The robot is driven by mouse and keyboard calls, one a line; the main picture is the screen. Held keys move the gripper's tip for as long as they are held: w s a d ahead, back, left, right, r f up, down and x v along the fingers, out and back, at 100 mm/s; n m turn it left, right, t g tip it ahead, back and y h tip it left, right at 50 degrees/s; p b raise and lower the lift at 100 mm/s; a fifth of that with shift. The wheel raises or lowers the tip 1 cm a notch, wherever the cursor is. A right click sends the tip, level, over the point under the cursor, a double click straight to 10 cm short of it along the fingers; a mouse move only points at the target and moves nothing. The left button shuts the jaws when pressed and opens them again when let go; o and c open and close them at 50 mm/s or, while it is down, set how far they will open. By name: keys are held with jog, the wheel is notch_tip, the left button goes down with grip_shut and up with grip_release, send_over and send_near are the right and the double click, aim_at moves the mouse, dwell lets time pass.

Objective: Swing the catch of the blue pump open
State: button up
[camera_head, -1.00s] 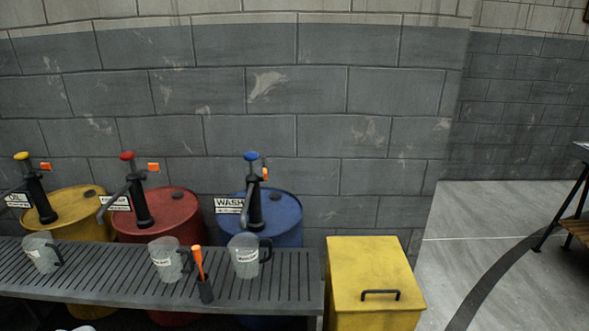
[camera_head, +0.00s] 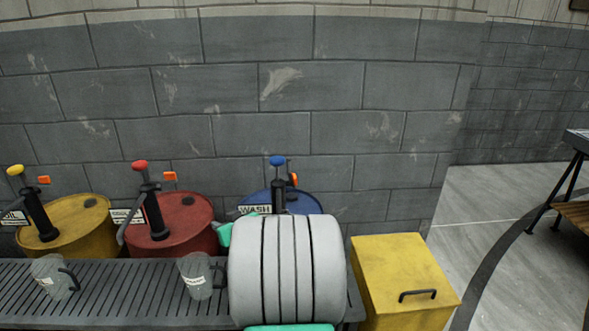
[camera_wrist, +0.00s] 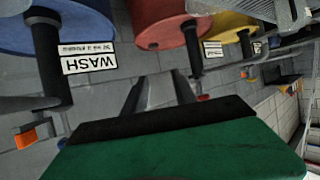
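The blue pump (camera_head: 277,161) stands on a blue drum (camera_head: 314,203), with a blue knob above a black column. Its orange catch (camera_head: 294,179) sits close beside the column on the right, just under the knob. In the wrist view the pump's black column (camera_wrist: 47,60) is at the left, with an orange part (camera_wrist: 30,137) at its lower end. The WASH label (camera_wrist: 88,61) hangs beside it. My gripper (camera_wrist: 158,86) shows two separated fingers, open and empty, right of the pump and apart from it. In the head view my arm hides the fingers and the pump's lower part.
A red pump (camera_head: 150,195) on a red drum (camera_head: 190,222) and a yellow pump (camera_head: 30,200) stand to the left. Clear mugs (camera_head: 198,278) stand on the slatted bench (camera_head: 120,290) in front. A yellow bin (camera_head: 400,265) is at the right. The wall (camera_head: 240,135) is close behind.

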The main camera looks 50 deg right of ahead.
jog(key=s+d+r+m+t+h, duration=0.1)
jog(key=s+d+r+m+h, duration=0.2)
jog(key=d, duration=0.8)
jog(key=m+h+p, duration=0.1)
jog(key=m+h, duration=0.1)
jog(key=h, duration=0.3)
send_near(295, 177)
jog(key=x, duration=0.3)
jog(key=p+x, duration=0.2)
jog(key=x, duration=0.5)
jog(key=shift+w+d, duration=0.3)
jog(key=shift+w, duration=0.05)
grip_shut()
jog(key=shift+f, duration=0.15)
